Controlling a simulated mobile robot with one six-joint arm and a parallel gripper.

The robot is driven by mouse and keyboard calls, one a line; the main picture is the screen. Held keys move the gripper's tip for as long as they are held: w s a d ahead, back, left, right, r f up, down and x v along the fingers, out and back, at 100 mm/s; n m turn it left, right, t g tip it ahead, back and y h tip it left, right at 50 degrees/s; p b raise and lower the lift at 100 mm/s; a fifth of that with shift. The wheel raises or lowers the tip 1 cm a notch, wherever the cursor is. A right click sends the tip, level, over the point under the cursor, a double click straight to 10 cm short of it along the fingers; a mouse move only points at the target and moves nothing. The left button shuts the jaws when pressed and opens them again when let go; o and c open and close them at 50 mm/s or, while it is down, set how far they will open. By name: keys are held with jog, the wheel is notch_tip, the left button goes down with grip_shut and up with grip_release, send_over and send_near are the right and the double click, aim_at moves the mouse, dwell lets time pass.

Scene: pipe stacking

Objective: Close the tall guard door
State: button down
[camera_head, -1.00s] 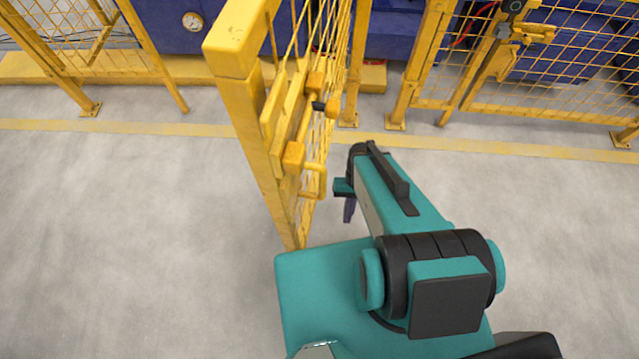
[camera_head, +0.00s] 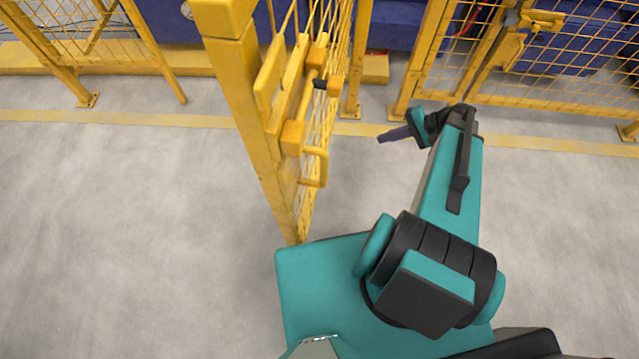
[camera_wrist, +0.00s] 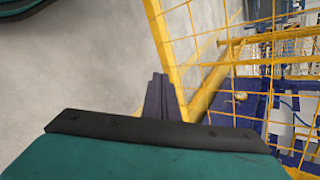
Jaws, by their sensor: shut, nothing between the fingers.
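The tall yellow guard door (camera_head: 243,110) stands open, swung out toward me from the fence line, with its mesh seen nearly edge-on. Its handle (camera_head: 314,166) and sliding latch bar (camera_head: 305,100) are on the side facing my arm. My gripper (camera_head: 382,138) is to the right of the door, apart from it, with its purple fingers pointing left. In the wrist view the shut fingers (camera_wrist: 157,84) are empty, and the door's yellow frame and mesh (camera_wrist: 165,45) show beyond them. The picture does not show any contact.
A yellow mesh fence panel with a latch (camera_head: 520,40) stands at the back right. Another fence panel (camera_head: 85,40) is at the back left. Blue machinery (camera_head: 390,30) lies behind the fence. The grey floor (camera_head: 110,220) is clear left of the door.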

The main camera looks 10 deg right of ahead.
jog(key=d+r+m+t+b, duration=0.1)
jog(key=d+r+t, duration=0.1)
jog(key=d+r, duration=0.35)
jog(key=w+d+r+m+t, duration=0.1)
jog(key=d+r+t, duration=0.15)
jog(key=d, duration=0.65)
jog(key=d+r+m+t+b, duration=0.1)
jog(key=d+r+t, duration=0.25)
jog(key=d, duration=0.35)
jog(key=s+d+r+t+h+b, duration=0.1)
jog(key=s+d+r+t, duration=0.1)
jog(key=s+d+r, duration=0.3)
jog(key=s+d+r+t+h+b, duration=0.1)
jog(key=s+d+r+t, duration=0.2)
jog(key=d+r, duration=0.6)
jog(key=s+d, duration=0.1)
jog(key=d, duration=0.2)
jog(key=shift+s+d+m, duration=0.4)
jog(key=shift+r, duration=0.1)
